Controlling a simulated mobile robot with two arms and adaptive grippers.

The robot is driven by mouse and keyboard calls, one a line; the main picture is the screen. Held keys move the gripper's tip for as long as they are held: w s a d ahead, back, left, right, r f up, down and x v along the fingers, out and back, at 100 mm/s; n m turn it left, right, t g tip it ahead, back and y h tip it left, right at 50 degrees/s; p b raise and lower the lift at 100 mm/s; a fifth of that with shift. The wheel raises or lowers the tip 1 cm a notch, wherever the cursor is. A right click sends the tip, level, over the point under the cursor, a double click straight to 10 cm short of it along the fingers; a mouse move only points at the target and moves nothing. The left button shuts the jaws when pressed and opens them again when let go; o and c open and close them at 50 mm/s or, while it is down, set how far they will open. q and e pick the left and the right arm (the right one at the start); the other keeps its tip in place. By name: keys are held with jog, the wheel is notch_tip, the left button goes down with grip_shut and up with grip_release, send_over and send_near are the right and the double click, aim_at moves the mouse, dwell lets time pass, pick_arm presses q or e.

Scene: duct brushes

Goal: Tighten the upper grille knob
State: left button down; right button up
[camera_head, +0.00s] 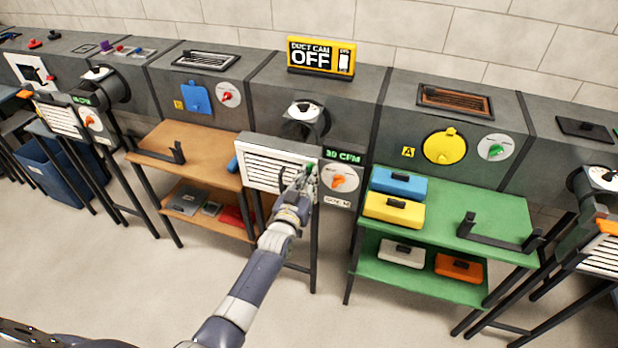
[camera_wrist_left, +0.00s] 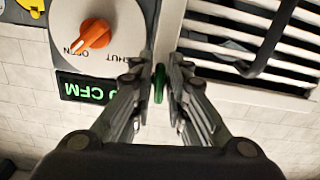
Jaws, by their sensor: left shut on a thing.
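The white slatted grille (camera_head: 270,162) is on the front of the middle duct section, and its slats also show at the right of the left wrist view (camera_wrist_left: 250,50). A small green knob (camera_wrist_left: 159,83) stands at the grille's edge, on the end nearer the CFM display. My left gripper (camera_head: 306,182) reaches it from the front, and in the left wrist view its fingers (camera_wrist_left: 160,85) are shut on the knob. The fingers hide most of the knob, so its turn angle cannot be told. My right gripper is not in view.
Beside the grille, an orange dial (camera_head: 341,181) sits below a green "30 CFM" display (camera_head: 343,156). A dark bar handle (camera_wrist_left: 270,40) crosses the grille close to the fingers. A brown table (camera_head: 185,146) stands left and a green table (camera_head: 440,200) with coloured boxes stands right.

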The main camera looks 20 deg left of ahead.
pick_arm(q)
jog(key=shift+f+m, duration=0.1)
jog(key=shift+m, duration=0.2)
dwell(0.4)
jog(key=c, duration=1.7)
grip_release()
jog(key=s, duration=1.2)
jog(key=shift+a, duration=0.2)
